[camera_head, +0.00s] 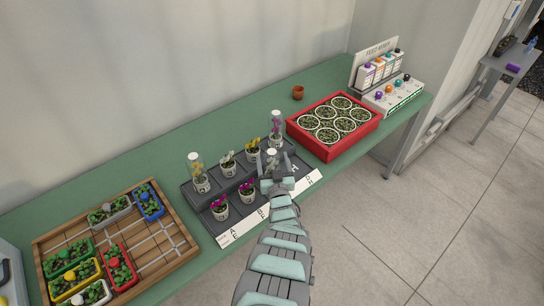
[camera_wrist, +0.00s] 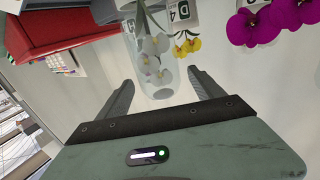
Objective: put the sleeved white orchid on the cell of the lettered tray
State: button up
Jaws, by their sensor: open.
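The sleeved white orchid (camera_wrist: 156,58) stands in a clear sleeve between the fingertips of my gripper (camera_wrist: 160,78) in the wrist view. The fingers are open, with one on each side of the sleeve; I cannot tell whether they touch it. In the head view my gripper (camera_head: 273,183) is over the right front part of the dark lettered tray (camera_head: 232,194) and partly hides it. The top of the sleeved white orchid (camera_head: 271,156) shows just beyond the gripper. A white strip with black letters runs along the tray's front edge. The cells under my gripper are hidden.
Other orchids crowd the tray: a sleeved yellow one (camera_head: 199,172), a white one (camera_head: 229,163), a yellow one (camera_head: 253,149), a sleeved magenta one (camera_head: 276,130) and two magenta ones in front. A red crate (camera_head: 330,149) stands close on the right, a wooden tray (camera_head: 178,246) on the left.

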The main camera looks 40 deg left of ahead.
jog(key=p+v, duration=0.6)
jog(key=v, duration=0.4)
